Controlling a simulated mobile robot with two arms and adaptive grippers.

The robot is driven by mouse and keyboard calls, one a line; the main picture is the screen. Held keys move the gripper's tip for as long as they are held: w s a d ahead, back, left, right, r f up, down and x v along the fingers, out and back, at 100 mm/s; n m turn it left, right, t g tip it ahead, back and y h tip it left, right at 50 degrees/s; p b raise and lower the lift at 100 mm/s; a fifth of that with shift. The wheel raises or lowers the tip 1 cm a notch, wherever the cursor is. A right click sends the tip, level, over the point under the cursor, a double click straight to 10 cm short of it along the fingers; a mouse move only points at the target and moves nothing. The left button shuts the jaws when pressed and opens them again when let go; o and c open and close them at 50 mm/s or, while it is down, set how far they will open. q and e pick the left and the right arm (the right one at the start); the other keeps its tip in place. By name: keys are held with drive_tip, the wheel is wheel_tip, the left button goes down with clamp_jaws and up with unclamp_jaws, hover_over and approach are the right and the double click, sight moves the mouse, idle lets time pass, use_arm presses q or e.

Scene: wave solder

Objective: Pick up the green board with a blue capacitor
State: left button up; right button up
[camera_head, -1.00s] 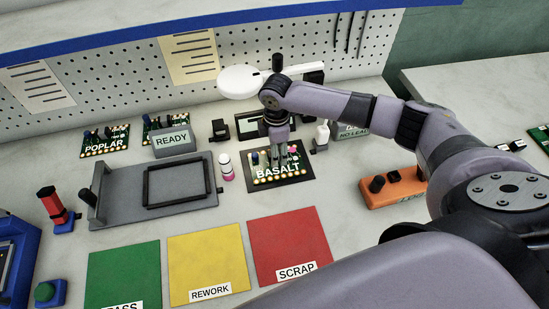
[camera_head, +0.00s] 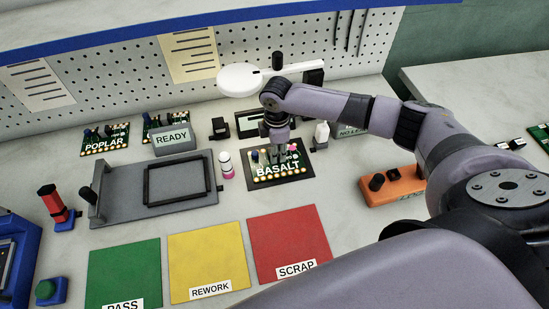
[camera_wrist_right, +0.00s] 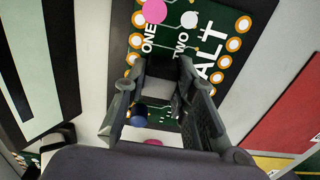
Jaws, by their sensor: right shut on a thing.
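The green board labelled BASALT (camera_head: 278,169) is at the black mat (camera_head: 309,174) in the middle of the bench. Its blue capacitor (camera_wrist_right: 138,115) shows low between the fingers in the right wrist view. My right gripper (camera_head: 281,150) points down over the board's back part and is shut on the board. In the right wrist view the fingers (camera_wrist_right: 158,90) stand beside the printed ONE and TWO. The exact contact is partly hidden by the fingers. I cannot tell whether the board is clear of the mat. My left gripper is not in view.
A grey fixture (camera_head: 125,205) and a pink-and-white bottle (camera_head: 227,166) stand left of the board. Green (camera_head: 124,270), yellow (camera_head: 208,250) and red (camera_head: 288,235) mats lie in front. An orange box (camera_head: 392,188) is at right. A magnifier (camera_head: 240,79) stands behind.

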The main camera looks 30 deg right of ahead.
clamp_jaws()
drive_tip(key=shift+r, duration=0.1)
drive_tip(key=shift+r, duration=0.55)
wheel_tip(320, 180, up, 19)
drive_tip(key=b, duration=0.1)
drive_tip(key=shift+b, duration=0.4)
drive_tip(key=shift+f, duration=0.15)
